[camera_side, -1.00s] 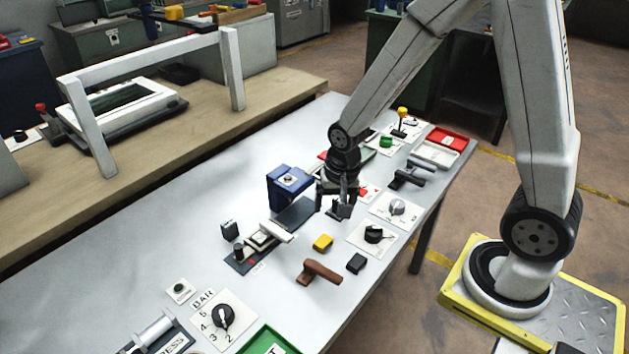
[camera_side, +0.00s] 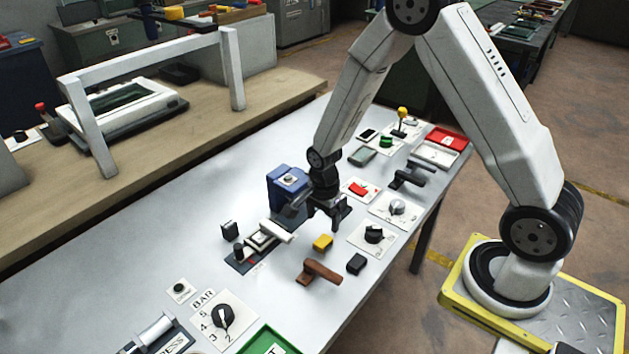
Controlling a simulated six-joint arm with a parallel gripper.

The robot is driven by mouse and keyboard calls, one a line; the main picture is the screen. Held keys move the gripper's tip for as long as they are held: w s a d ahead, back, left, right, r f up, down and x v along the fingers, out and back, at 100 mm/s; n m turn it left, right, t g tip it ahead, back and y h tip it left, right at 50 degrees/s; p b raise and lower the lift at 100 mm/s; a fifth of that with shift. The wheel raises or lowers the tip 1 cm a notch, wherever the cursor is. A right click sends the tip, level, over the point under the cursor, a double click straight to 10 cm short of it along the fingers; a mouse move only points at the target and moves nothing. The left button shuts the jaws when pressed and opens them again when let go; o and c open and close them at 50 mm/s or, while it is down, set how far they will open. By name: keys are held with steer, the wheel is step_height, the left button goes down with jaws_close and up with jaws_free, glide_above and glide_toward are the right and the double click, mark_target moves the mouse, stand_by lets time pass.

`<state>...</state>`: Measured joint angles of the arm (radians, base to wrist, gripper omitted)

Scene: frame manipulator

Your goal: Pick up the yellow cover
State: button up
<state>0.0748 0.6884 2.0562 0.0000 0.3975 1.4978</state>
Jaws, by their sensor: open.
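The yellow cover (camera_side: 322,242) is a small yellow block lying on the grey table, near the middle of the view. My gripper (camera_side: 327,220) is open and empty. It points down above and just behind the yellow cover, apart from it. The cover shows whole, with nothing in front of it.
A brown T-shaped handle (camera_side: 318,272) and a small black block (camera_side: 356,263) lie in front of the cover. A black knob on a white plate (camera_side: 373,236) is to the right. A white-handled device (camera_side: 262,240) is to the left, and a blue box (camera_side: 285,184) stands behind.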

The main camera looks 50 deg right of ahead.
mark_target(322, 242)
steer(key=shift+f, duration=1.1)
steer(key=shift+a+f, duration=0.2)
steer(key=shift+f, duration=2.4)
jaws_close()
steer(key=shift+r, duration=0.15)
step_height(322, 242, up, 10)
